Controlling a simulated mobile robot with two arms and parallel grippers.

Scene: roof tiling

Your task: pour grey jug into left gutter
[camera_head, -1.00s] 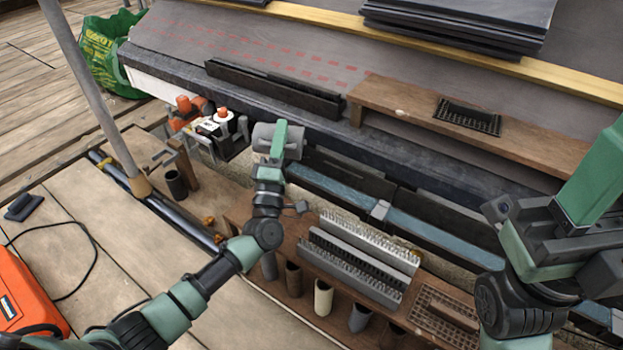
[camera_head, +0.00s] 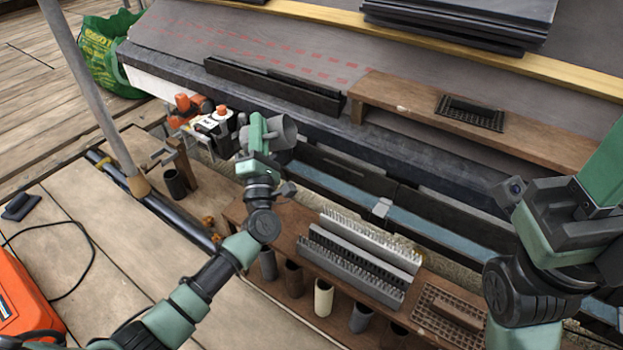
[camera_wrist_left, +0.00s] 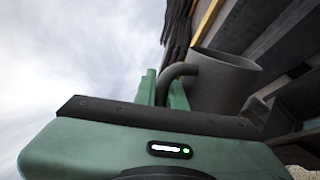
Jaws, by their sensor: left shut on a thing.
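My left gripper (camera_head: 261,131) is shut on the handle of the grey jug (camera_head: 284,133). In the left wrist view the jug (camera_wrist_left: 222,84) stands beside the green fingers (camera_wrist_left: 163,90), its curved handle between them and its rim at the top. In the head view the jug is tilted, its mouth towards the right; its contents are hidden. It is near the left end of the left gutter (camera_head: 335,182), which holds a bluish strip like water. I cannot tell whether the jug is directly over it. My right gripper (camera_head: 605,170) is at the right edge; its fingertips are not clear.
A clamp-like orange and white tool (camera_head: 212,122) stands left of the jug. A wooden shelf (camera_head: 400,105) lies behind the gutter. Grey brush strips (camera_head: 355,262) and several cups (camera_head: 323,298) sit in front on a wooden bench. A pole (camera_head: 90,95) rises at the left.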

